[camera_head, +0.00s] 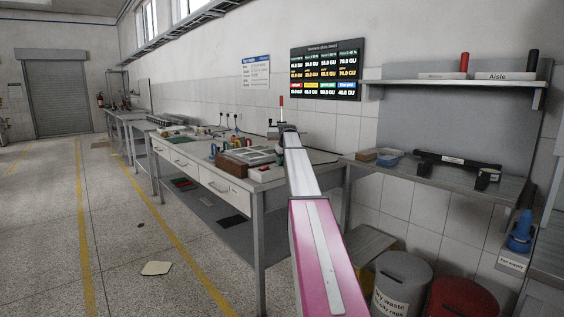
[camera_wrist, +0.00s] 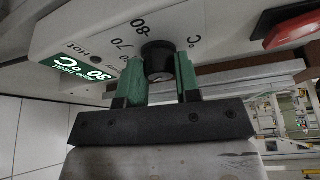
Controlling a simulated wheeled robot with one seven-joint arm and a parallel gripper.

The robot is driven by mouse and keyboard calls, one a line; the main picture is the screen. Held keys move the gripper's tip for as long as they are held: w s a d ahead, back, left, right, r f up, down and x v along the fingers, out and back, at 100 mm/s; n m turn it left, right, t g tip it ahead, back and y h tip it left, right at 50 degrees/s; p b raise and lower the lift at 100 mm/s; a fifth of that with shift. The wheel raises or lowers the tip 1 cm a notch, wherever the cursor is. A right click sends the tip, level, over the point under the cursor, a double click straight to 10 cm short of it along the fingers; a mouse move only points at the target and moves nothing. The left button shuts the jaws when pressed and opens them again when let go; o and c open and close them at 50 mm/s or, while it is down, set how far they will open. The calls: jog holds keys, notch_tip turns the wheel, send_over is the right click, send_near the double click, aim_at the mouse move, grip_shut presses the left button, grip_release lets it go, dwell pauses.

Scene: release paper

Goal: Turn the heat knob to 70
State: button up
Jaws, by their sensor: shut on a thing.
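The heat knob (camera_wrist: 157,57) is a small black round knob in the wrist view, on the pale face of a heating unit (camera_wrist: 95,27). Printed marks around it include 70, 80 and °C. A green display (camera_wrist: 77,68) on the unit reads 30 °C, with "HOT" beside a small dot. My gripper (camera_wrist: 158,75) has green fingers, one on each side of the knob, and is shut on it. The left finger covers part of the scale, and I cannot tell where the knob points. In the head view my pink and silver arm reaches over the workbench (camera_head: 259,186) and hides the knob.
A red part (camera_wrist: 292,30) lies near the unit at the upper right of the wrist view. In the head view, a brown box (camera_head: 232,168) and several tools sit on the bench. A grey waste bin (camera_head: 402,275) and a red bin (camera_head: 460,300) stand at the right. The aisle floor at left is mostly clear.

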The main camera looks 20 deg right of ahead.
jog(key=m, duration=0.2)
jog(key=m+h, duration=0.1)
jog(key=m, duration=0.1)
jog(key=shift+a+h, duration=0.2)
jog(key=shift+h, duration=0.1)
jog(key=m, duration=0.2)
jog(key=m+h, duration=0.1)
jog(key=m, duration=0.1)
jog(key=shift+w+g+h, duration=0.1)
jog(key=shift+g+h, duration=0.2)
jog(key=shift+g, duration=0.1)
jog(key=m+h, duration=0.1)
jog(key=m, duration=0.3)
jog(key=shift+w+a+m+g, duration=0.1)
jog(key=shift+m+g, duration=0.3)
jog(key=shift+m+g+h, duration=0.4)
jog(key=shift+m+g, duration=0.2)
jog(key=shift+m, duration=0.8)
jog(key=o, duration=0.9)
